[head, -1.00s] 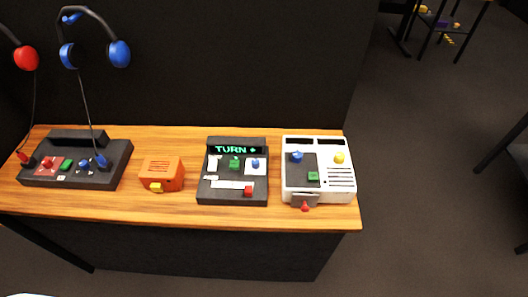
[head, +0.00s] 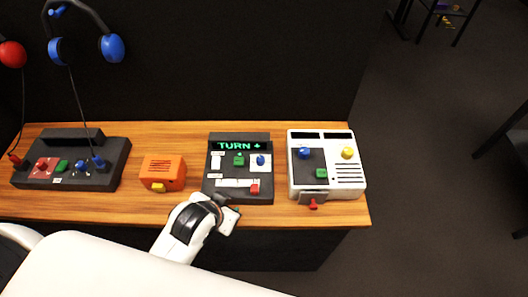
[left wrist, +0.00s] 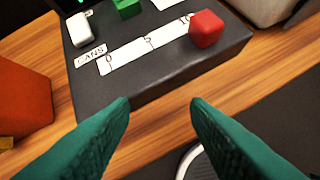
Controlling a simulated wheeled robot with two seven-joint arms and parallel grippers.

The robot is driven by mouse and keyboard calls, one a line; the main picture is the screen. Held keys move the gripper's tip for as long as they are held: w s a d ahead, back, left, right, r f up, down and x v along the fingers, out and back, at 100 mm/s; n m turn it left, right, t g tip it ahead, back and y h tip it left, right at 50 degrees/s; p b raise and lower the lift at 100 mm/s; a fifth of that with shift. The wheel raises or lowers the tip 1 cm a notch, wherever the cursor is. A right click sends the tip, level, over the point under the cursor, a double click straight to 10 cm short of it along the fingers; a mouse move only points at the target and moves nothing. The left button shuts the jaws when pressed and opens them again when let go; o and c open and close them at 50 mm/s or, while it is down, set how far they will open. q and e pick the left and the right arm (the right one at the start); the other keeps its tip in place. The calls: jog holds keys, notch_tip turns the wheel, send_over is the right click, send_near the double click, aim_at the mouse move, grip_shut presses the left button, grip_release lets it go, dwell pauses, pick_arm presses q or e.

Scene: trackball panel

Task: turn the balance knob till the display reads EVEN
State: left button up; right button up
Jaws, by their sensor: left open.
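The dark panel (head: 211,190) has a display (head: 238,146) that reads "TURN +" in green. Below it are a green control (head: 238,160), a blue knob (head: 261,160) on a white plate and a white control at the left, which also shows in the left wrist view (left wrist: 80,30). I cannot read which one is the balance knob. A red slider cap (head: 255,189) sits at the right end of the "CANS" 0 to 10 scale (left wrist: 146,43). My left gripper (left wrist: 160,104) is open and empty, short of the panel's front edge. My right gripper is not in view.
An orange box (head: 163,170) stands left of the panel and a white device (head: 350,182) close on its right. A dark headphone unit (head: 112,168) is at the far left, with cords up to hanging headphones (head: 112,48).

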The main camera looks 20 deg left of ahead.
pick_arm(q)
jog(key=w+d+r+m+t+h, duration=0.25)
jog(key=w+d+r+t, duration=0.25)
jog(key=w+r, duration=0.35)
jog(key=w+d+r+m+t+h, duration=0.25)
jog(key=w+d+r+t, duration=0.35)
jog(key=r, duration=0.4)
jog(key=s+d+r+m+g+h, duration=0.2)
jog(key=d+r+m+g+h, duration=0.5)
jog(key=m, duration=0.5)
jog(key=s+d+r+m+g+h, duration=0.3)
jog(key=d+m+g+h, duration=0.2)
jog(key=d+m+h, duration=0.6)
jog(key=m+g+y, duration=0.6)
jog(key=m+y, duration=0.3)
jog(key=y, duration=1.4)
send_over(261, 158)
notch_tip(261, 158, down, 16)
notch_tip(261, 158, down, 12)
jog(key=shift+a+r+p, duration=0.1)
jog(key=shift+p, duration=1.1)
